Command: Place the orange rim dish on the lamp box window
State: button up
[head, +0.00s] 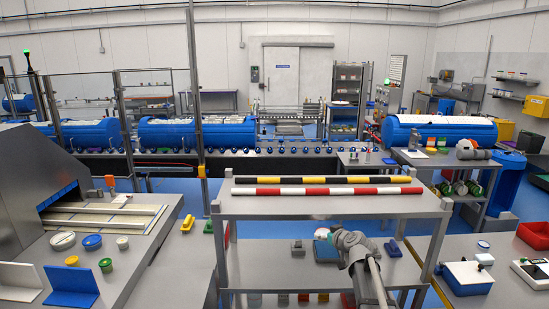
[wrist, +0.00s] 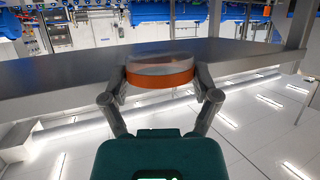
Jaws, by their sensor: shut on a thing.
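The orange rim dish (wrist: 160,76) is a shallow, clear round dish with an orange band. My gripper (wrist: 161,84) is shut on it, one finger at each side, in the wrist view. The dish is held near the edge of a grey steel shelf (wrist: 60,83). In the head view my gripper (head: 330,236) is over the lower shelf of the middle rack, and the dish is mostly hidden there. A blue box with a pale top face (head: 466,272) on the right table looks like the lamp box; I cannot tell for sure.
The rack's upper shelf (head: 320,205) carries striped bars above my arm. Small grey and blue items (head: 392,248) lie on the lower shelf. The right table also holds a white scale-like device (head: 530,272) and a red bin (head: 535,234). The left bench holds several small dishes and caps.

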jog(key=shift+f+b, duration=2)
jog(key=shift+f, duration=0.5)
jog(key=shift+s, duration=0.15)
